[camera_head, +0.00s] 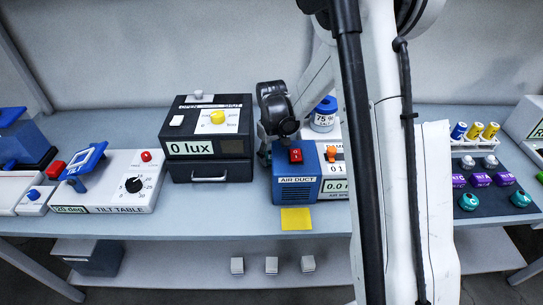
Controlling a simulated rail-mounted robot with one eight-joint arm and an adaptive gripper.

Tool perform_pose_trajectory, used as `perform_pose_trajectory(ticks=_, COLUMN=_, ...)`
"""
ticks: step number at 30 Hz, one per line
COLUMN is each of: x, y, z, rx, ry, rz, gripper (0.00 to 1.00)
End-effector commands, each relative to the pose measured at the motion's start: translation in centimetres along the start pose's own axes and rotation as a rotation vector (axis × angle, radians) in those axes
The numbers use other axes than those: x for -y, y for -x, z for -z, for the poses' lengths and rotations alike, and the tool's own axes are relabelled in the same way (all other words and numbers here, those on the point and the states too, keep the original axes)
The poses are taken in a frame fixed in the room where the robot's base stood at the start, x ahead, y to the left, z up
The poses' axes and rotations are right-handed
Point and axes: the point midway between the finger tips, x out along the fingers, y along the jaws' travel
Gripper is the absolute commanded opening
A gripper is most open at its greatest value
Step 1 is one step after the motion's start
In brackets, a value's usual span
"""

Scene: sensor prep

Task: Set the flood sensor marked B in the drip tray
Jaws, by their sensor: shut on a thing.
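My gripper (274,130) is dark and points down just behind and left of the blue AIR DUCT box (297,183). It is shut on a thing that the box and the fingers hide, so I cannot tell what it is. On the dark mat (488,213) at the right lie two teal round pieces, one at the left (468,202) and one at the right (520,199), with a bare gap between them. Their marks are too small to read. I cannot pick out the drip tray or a sensor marked B with certainty.
The 0 lux box (208,140) stands left of my gripper, the tilt table (115,180) farther left. A yellow patch (296,219) lies before the AIR DUCT box. Purple pieces (480,180) share the mat. Small white blocks (271,265) sit on the lower shelf. My arm hides the right middle.

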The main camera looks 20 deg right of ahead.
Motion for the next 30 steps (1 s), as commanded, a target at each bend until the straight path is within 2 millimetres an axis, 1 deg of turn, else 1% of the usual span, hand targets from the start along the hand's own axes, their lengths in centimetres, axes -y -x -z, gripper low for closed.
perform_pose_trajectory(ticks=1, x=0.0, y=-0.3, z=0.0, rx=0.000, ry=0.000, rz=0.000, gripper=0.11)
perform_pose_trajectory(ticks=2, x=0.0, y=-0.2, z=0.0, rx=0.000, ry=0.000, rz=0.000, gripper=0.43)
perform_pose_trajectory(ticks=5, x=0.0, y=-0.1, z=0.0, rx=0.000, ry=0.000, rz=0.000, gripper=0.56)
perform_pose_trajectory(ticks=6, x=0.0, y=-0.1, z=0.0, rx=0.000, ry=0.000, rz=0.000, gripper=0.58)
perform_pose_trajectory(ticks=13, x=0.0, y=-0.1, z=0.0, rx=0.000, ry=0.000, rz=0.000, gripper=0.58)
perform_pose_trajectory(ticks=17, x=0.0, y=0.4, z=0.0, rx=0.000, ry=0.000, rz=0.000, gripper=0.58)
perform_pose_trajectory(ticks=20, x=0.0, y=1.5, z=-0.1, rx=0.000, ry=0.000, rz=0.000, gripper=0.58)
perform_pose_trajectory(ticks=23, x=0.0, y=3.3, z=-0.1, rx=0.000, ry=0.000, rz=0.000, gripper=0.58)
perform_pose_trajectory(ticks=30, x=0.0, y=8.2, z=0.0, rx=0.000, ry=0.000, rz=0.000, gripper=0.58)
